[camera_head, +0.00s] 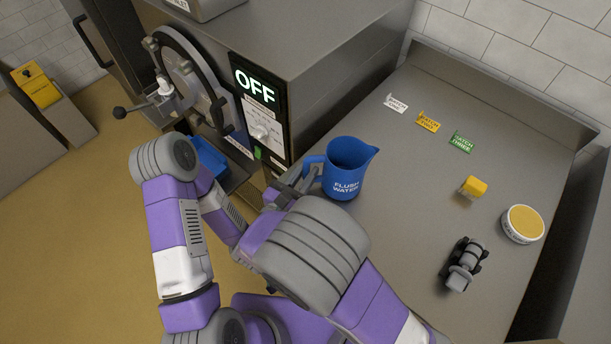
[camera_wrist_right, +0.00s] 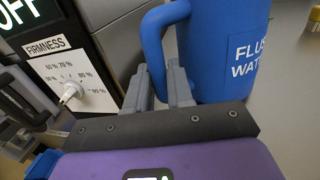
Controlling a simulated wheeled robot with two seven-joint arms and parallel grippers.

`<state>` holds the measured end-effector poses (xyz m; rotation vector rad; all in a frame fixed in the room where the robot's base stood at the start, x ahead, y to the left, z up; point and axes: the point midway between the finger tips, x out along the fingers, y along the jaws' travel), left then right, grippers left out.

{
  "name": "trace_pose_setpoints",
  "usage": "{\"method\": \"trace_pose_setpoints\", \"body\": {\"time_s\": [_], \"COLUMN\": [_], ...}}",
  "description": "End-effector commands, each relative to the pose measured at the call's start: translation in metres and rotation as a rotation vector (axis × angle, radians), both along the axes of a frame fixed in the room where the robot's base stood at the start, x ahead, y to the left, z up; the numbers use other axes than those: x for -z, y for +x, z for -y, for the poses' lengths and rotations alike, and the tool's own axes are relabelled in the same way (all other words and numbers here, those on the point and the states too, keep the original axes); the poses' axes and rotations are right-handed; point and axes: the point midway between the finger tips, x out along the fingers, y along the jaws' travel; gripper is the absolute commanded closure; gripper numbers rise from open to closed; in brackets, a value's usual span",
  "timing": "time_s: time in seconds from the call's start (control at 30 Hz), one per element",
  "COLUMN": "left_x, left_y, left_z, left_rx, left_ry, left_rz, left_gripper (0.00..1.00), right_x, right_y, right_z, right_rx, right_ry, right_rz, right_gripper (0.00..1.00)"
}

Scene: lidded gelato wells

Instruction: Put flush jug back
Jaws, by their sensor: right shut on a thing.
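The blue flush water jug (camera_head: 345,170) is upright at the left side of the steel counter, beside the machine. I cannot tell whether its base touches the counter. Its spout points right and its handle points left. My right gripper (camera_head: 297,187) is shut on the jug's handle. In the right wrist view the jug (camera_wrist_right: 222,45) fills the upper right, and the fingers of the gripper (camera_wrist_right: 160,82) close around the lower handle. My right arm hides part of the counter in front of the jug. My left gripper does not show.
The machine (camera_head: 290,45) shows OFF and has a round front door (camera_head: 185,75); a blue tray (camera_head: 210,158) sits below. Batch labels (camera_head: 428,122), a yellow block (camera_head: 473,187), a round tub (camera_head: 522,224) and a dark grey object (camera_head: 463,265) occupy the counter (camera_head: 410,180). Its middle is clear.

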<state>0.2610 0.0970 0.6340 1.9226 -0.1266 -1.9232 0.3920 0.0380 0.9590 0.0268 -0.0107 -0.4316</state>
Motion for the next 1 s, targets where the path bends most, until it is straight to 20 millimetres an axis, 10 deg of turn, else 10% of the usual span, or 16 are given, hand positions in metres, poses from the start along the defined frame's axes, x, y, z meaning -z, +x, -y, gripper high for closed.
{"method": "trace_pose_setpoints", "body": {"time_s": [0.4,0.43,0.57,1.0], "left_x": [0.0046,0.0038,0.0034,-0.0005], "left_y": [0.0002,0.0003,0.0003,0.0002], "left_z": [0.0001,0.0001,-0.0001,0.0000], "left_rx": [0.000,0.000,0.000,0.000], "left_ry": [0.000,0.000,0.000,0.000], "left_rz": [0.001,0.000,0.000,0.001], "left_gripper": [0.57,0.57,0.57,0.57], "right_x": [0.0085,0.0077,0.0072,0.0031], "right_y": [0.0001,0.0002,0.0002,-0.0037], "right_z": [0.0000,0.0000,0.0000,-0.0038], "right_rx": [0.000,0.000,0.000,0.001], "right_ry": [0.000,0.001,0.001,0.000], "right_rz": [0.001,0.000,0.000,0.000], "right_gripper": [1.00,0.74,0.54,0.53]}}
